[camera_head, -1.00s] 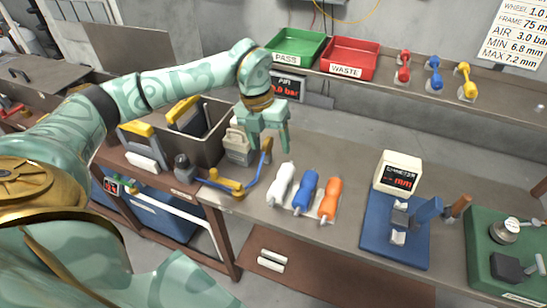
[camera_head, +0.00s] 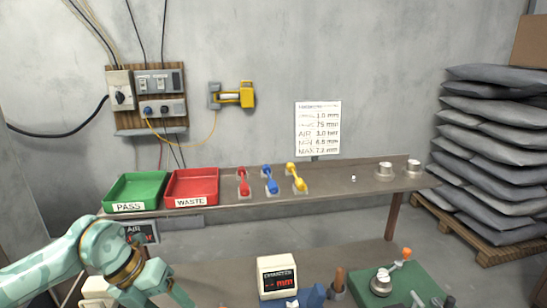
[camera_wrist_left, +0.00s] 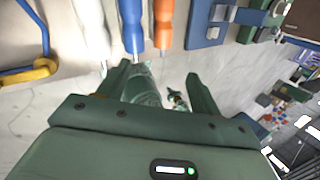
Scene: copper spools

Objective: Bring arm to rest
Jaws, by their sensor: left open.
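My left arm enters the head view at the lower left, green with a gold wrist band. Its left gripper (camera_wrist_left: 160,88) is open and empty in the left wrist view, with its two green fingers apart. Beyond the fingertips in that view are a white handle (camera_wrist_left: 90,25), a blue handle (camera_wrist_left: 131,18) and an orange handle (camera_wrist_left: 163,22) on the bench; none is between the fingers. In the head view the fingers run towards the bottom edge and are partly cut off. My right gripper is in neither view.
A shelf (camera_head: 335,187) holds the green PASS tray (camera_head: 135,192), the red WASTE tray (camera_head: 190,187) and red, blue and yellow tools. A gauge display (camera_head: 277,275) and a green base (camera_head: 415,285) stand on the bench. Stacked grey sacks (camera_head: 495,130) are at right.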

